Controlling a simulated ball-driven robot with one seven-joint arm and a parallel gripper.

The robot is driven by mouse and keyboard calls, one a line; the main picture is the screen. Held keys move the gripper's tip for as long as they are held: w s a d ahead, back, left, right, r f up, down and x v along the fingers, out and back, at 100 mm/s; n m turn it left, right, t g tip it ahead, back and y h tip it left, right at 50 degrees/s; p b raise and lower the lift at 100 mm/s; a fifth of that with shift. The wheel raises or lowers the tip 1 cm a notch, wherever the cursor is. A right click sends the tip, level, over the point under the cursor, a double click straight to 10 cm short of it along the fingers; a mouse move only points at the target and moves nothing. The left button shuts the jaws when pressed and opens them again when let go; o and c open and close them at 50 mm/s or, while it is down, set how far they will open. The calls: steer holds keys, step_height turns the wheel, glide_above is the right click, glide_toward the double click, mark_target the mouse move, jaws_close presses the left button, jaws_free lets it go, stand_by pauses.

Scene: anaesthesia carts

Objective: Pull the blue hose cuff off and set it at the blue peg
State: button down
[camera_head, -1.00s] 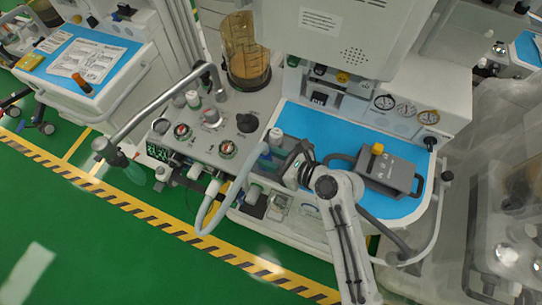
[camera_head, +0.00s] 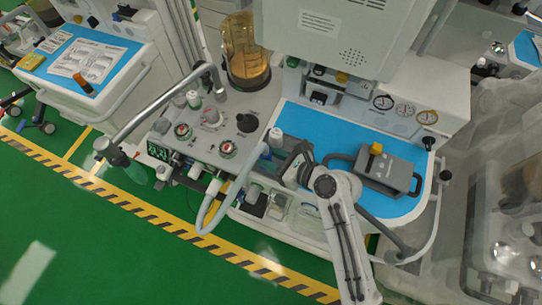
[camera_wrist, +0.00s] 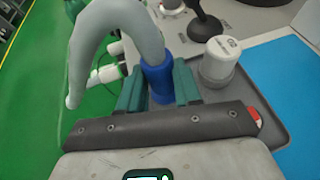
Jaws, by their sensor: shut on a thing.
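The cuff's lower end is hidden behind the gripper body. In the head view my gripper (camera_head: 288,163) is at the left edge of the blue worktop, and the grey hose (camera_head: 228,195) loops down to the left from it. The cuff itself is mostly hidden there. I cannot make out the blue peg in either view.
A white capped cylinder (camera_wrist: 219,62) stands in a grey tray (camera_wrist: 275,110) just right of the cuff. A grey box with a yellow knob (camera_head: 388,170) sits on the blue worktop (camera_head: 310,122). A control panel with knobs (camera_head: 205,135) lies left, a metal rail (camera_head: 155,108) beyond it.

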steer(key=shift+f+b, duration=0.4)
steer(key=shift+f, duration=0.4)
steer(key=c, duration=0.7)
jaws_free()
steer(key=b+v, duration=0.1)
steer(key=v, duration=0.9)
steer(key=shift+s+d+r, duration=0.15)
steer(key=shift+s+d, duration=0.05)
steer(key=shift+d, duration=0.1)
